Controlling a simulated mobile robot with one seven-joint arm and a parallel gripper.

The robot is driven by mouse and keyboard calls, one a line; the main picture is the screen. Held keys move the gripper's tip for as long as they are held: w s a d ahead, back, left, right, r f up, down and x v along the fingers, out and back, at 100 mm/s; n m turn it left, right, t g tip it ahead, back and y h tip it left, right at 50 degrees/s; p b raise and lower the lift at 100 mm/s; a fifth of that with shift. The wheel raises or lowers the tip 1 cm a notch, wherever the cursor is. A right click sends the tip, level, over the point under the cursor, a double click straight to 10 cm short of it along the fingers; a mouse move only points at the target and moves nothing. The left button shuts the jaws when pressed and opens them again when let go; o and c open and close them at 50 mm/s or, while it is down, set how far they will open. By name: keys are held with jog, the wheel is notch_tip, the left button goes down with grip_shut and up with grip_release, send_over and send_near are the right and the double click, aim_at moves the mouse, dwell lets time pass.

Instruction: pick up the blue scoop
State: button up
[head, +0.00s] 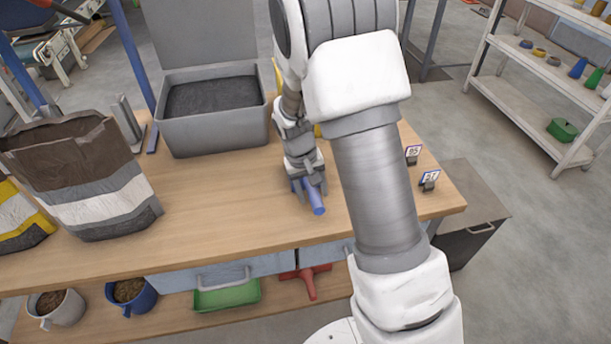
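A blue object with a rounded, rod-like end (317,206), which looks like the handle of the blue scoop, is at the wooden table top, right of its middle. My gripper (308,185) points down at it, with grey fingers beside the blue part. The fingers and wrist cover much of the object, so its full shape is hidden. I cannot tell whether the fingers are closed on it or whether it touches the table.
A grey open bin (212,135) with dark contents and a striped open bag (85,205) stand left. Number cards (429,178) stand right. Below are a green scoop (227,296), a red tool (308,280), a blue jug (140,303) and a white jug (66,313).

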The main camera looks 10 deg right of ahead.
grip_shut()
jog(key=shift+r, duration=0.15)
